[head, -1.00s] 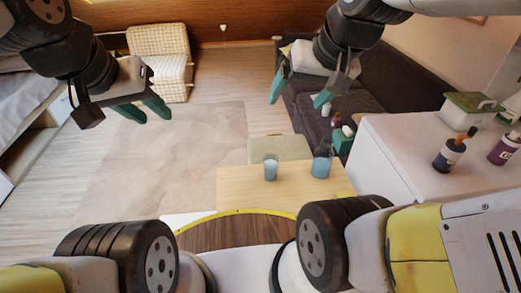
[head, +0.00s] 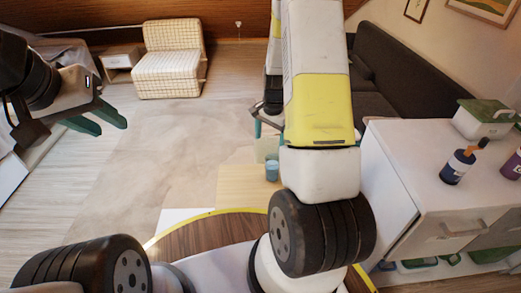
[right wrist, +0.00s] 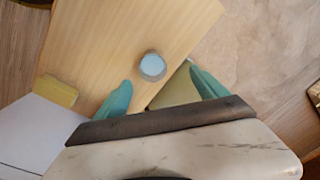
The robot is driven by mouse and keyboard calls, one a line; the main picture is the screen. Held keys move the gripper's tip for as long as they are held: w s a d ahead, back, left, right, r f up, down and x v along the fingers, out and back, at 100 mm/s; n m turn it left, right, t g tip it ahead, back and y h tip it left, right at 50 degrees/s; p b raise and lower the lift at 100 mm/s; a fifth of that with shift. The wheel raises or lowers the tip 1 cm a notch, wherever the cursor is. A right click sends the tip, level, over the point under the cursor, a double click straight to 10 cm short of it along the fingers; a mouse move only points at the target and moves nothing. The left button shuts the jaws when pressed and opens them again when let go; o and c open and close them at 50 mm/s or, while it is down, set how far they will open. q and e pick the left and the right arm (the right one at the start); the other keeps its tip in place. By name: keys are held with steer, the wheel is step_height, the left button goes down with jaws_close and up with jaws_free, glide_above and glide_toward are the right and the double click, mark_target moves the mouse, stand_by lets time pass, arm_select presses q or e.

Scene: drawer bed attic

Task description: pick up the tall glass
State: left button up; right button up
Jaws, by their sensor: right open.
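A short blue glass (head: 272,170) stands on a small wooden table (head: 240,188) in the head view. The tall glass is not seen there now; my right arm covers the spot to the right. The right wrist view shows one glass (right wrist: 152,66) from above on the wooden table; I cannot tell which glass it is. My right gripper (right wrist: 158,76) is open and empty, with that glass just beyond its fingertips in the picture. In the head view it is mostly hidden behind my arm. My left gripper (head: 111,130) is open and empty at the far left, over the floor.
A dark sofa (head: 400,75) stands behind. A checked chair (head: 168,62) is at the back. The rug (head: 140,150) is clear.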

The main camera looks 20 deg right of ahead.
mark_target(272, 165)
steer(key=shift+m+g, duration=0.4)
steer(key=shift+m, duration=0.2)
steer(key=f, duration=0.2)
steer(key=d+f, duration=0.1)
steer(key=f, duration=0.4)
steer(key=shift+s+d, duration=0.2)
steer(key=shift+d, duration=0.2)
steer(key=f, duration=0.7)
steer(key=shift+a+f, duration=0.15)
steer(key=shift+a, duration=0.05)
steer(key=c, duration=1.6)
